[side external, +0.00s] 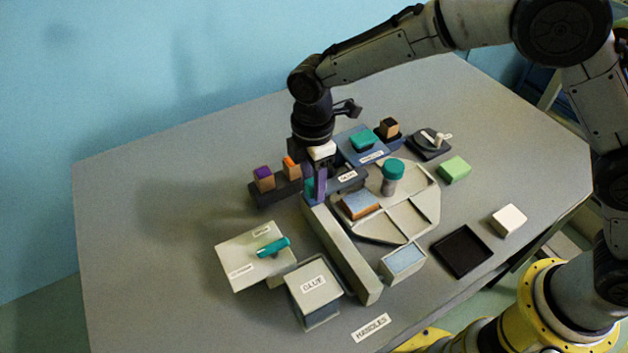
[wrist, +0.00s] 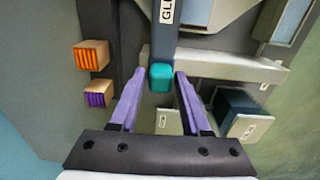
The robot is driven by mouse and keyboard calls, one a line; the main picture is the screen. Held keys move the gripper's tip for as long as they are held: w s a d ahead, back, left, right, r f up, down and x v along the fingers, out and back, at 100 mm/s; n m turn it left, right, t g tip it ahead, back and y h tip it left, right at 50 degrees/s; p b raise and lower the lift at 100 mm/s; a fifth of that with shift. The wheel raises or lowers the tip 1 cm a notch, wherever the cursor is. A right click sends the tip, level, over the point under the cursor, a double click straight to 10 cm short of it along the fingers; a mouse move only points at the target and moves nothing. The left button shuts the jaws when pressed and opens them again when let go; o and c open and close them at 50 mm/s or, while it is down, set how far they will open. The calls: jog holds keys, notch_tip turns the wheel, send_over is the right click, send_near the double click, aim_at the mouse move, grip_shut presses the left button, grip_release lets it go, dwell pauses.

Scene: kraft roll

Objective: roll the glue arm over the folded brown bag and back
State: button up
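The glue arm (wrist: 163,42) is a dark blue-grey bar with a partly cut-off label in the wrist view. A teal knob (wrist: 161,77) sits at its near end. In the side view the dark bar (side external: 348,177) shows just right of my gripper (side external: 319,196), and some teal (side external: 308,186) shows beside the finger. In the wrist view my gripper (wrist: 160,76) is open, its purple fingers on either side of the knob with a gap at each side. I cannot make out a folded brown bag; my gripper and the bar may hide it.
A long beige wall (side external: 345,255) runs forward from below my gripper. Purple- and orange-topped blocks (side external: 264,178) stand in a dark holder at left. A compartment tray (side external: 412,211) with a teal-lidded jar (side external: 392,178) lies at right. A GLUE box (side external: 314,284) stands in front.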

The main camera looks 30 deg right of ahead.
jog(key=shift+o, duration=1)
notch_tip(320, 180, up, 14)
jog(key=shift+f, duration=0.1)
notch_tip(320, 180, down, 14)
dwell(0.8)
jog(key=shift+c, duration=0.3)
grip_shut()
